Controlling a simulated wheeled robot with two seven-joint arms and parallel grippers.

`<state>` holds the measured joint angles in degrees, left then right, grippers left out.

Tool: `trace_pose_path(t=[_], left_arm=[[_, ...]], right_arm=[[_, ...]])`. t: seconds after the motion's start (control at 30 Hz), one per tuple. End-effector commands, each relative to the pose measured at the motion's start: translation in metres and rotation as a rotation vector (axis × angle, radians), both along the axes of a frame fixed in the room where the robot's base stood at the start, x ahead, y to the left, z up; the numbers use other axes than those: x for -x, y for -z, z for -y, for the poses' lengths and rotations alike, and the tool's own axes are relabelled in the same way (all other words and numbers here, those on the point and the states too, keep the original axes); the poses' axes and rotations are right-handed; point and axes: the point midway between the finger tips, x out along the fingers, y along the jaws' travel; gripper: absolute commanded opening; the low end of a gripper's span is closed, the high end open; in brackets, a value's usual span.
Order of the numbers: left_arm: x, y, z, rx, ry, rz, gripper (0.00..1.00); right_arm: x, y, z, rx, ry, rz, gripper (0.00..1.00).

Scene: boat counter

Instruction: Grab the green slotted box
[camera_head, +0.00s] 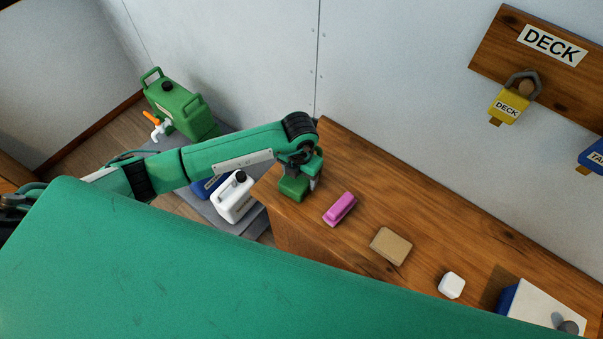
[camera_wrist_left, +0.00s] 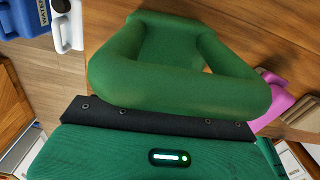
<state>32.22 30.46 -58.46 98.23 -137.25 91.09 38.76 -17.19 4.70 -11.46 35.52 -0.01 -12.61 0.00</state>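The green slotted box (camera_head: 292,189) is at the left end of the wooden counter, directly under my left gripper (camera_head: 304,178). In the left wrist view the green box (camera_wrist_left: 180,95) fills the upper middle, close in front of the gripper body. Its thick rounded walls surround an opening, through which a brown surface shows. One grey finger shows at the box's right side in the head view. The other finger is hidden, so I cannot tell whether the fingers close on the box. My right gripper is not in view.
On the wooden counter (camera_head: 420,205), a pink slotted block (camera_head: 340,209), a tan block (camera_head: 390,246), a white block (camera_head: 451,285) and a blue-and-white box (camera_head: 540,312) extend to the right. A wall rises behind.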

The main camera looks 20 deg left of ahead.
Motion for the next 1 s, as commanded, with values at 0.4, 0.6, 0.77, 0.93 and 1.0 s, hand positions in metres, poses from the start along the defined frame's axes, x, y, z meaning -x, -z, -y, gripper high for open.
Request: trace_pose_path(t=[0.4, 0.6, 0.77, 0.93, 1.0], left_arm=[[-0.001, -0.003, 0.000, 0.001, 0.000, 0.002, 0.41], [-0.002, -0.022, 0.000, 0.002, 0.000, 0.005, 0.41], [-0.002, -0.061, 0.000, 0.002, 0.003, 0.009, 0.41], [-0.002, -0.115, 0.000, 0.002, 0.002, 0.010, 0.41], [-0.002, -0.136, 0.000, 0.002, 0.001, 0.010, 0.41]], right_arm=[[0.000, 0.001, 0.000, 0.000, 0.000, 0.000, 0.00], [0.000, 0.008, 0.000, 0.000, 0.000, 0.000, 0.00], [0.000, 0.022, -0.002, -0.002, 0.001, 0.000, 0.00], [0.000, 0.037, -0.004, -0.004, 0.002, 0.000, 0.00], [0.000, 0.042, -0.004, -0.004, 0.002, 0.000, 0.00]])
